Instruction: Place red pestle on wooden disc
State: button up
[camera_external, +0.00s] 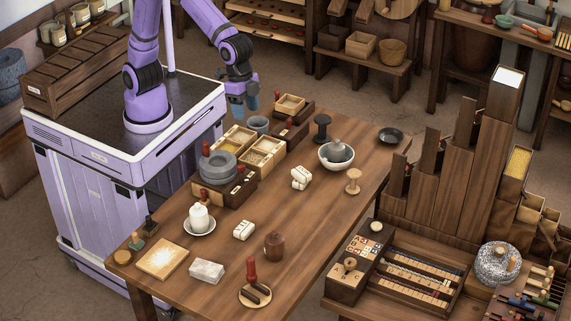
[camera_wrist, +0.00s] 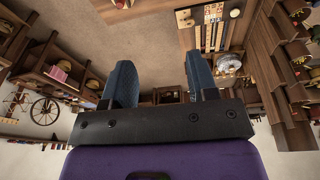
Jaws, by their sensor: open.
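A red pestle (camera_external: 251,268) stands upright at the front of the long wooden table. Its lower end meets the round wooden disc (camera_external: 243,296); I cannot tell whether it rests on the disc or just behind it. A dark brown piece lies across the disc. My gripper (camera_external: 245,106) is raised beyond the table's far left side, well away from both, with its blue fingers pointing down. In the wrist view my gripper (camera_wrist: 160,85) is open, with its two blue fingers apart and nothing between them. The pestle and disc cannot be made out there.
A brown lidded jar (camera_external: 274,246) and a white block (camera_external: 207,271) stand near the disc. A grey stone quern (camera_external: 218,166), wooden trays (camera_external: 265,157) and a white bowl (camera_external: 337,156) crowd the far half. The table's middle has bare patches.

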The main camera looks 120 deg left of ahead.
jog(key=s+a+r+t, duration=0.1)
jog(key=s+a+r, duration=0.35)
jog(key=s, duration=0.45)
jog(key=s+a+r+t, duration=0.1)
jog(key=s+a+r, duration=0.35)
jog(key=s, duration=0.35)
jog(key=s+a+f, duration=0.1)
jog(key=s+a, duration=0.1)
jog(key=s, duration=0.6)
jog(key=s+a+f+n+t, duration=0.1)
jog(key=s+a+f, duration=0.1)
jog(key=s, duration=0.6)
jog(key=shift+s+a+y, duration=0.35)
jog(key=shift+a+y, duration=0.05)
jog(key=shift+a, duration=0.45)
